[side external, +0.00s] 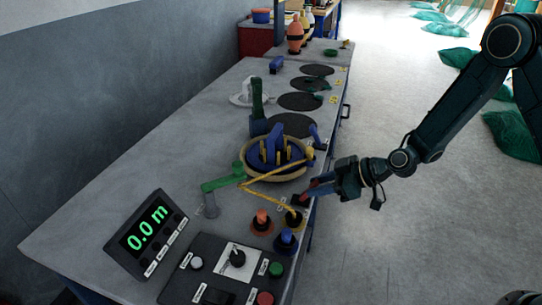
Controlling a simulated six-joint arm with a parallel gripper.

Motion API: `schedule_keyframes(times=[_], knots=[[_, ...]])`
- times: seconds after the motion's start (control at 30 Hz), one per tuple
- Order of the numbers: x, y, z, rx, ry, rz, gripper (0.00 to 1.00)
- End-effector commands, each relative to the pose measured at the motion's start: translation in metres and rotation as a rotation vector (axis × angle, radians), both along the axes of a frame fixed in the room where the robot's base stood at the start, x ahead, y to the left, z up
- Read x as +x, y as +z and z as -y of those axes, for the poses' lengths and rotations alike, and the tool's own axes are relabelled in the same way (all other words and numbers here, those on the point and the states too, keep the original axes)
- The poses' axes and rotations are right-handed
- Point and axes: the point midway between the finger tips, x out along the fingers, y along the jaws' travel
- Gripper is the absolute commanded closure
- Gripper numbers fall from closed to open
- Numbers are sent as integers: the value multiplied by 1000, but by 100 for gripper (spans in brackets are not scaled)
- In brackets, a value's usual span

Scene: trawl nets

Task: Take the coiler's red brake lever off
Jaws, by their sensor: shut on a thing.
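The coiler (275,158) is a round tan-rimmed drum with a blue upright part in its middle, standing on the grey bench. A small red lever (305,198) sits on a dark base at the bench's right edge, just in front of the coiler. My gripper (311,191) reaches in from the right, low over this edge, and is shut on the red lever. The fingers hide part of the lever, and its exact angle is hard to tell. A yellow rope (262,191) runs from the coiler to a spot beside the lever.
A green crank arm (222,183) stands left of the coiler. Orange (261,220) and blue (286,240) knobs stand close in front of the lever. A display reading 0.0 m (148,231) and a control panel (205,270) fill the near end.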

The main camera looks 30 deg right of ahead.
Motion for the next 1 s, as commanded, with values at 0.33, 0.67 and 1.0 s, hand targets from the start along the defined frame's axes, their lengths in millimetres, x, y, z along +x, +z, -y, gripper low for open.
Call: schedule_keyframes(times=[0.33, 0.67, 1.0], knots=[[1, 1, 0, 1, -2, 2, 48], [0, 0, 0, 0, -1, -1, 47], [-13, 13, 14, -1, -4, -1, 47]])
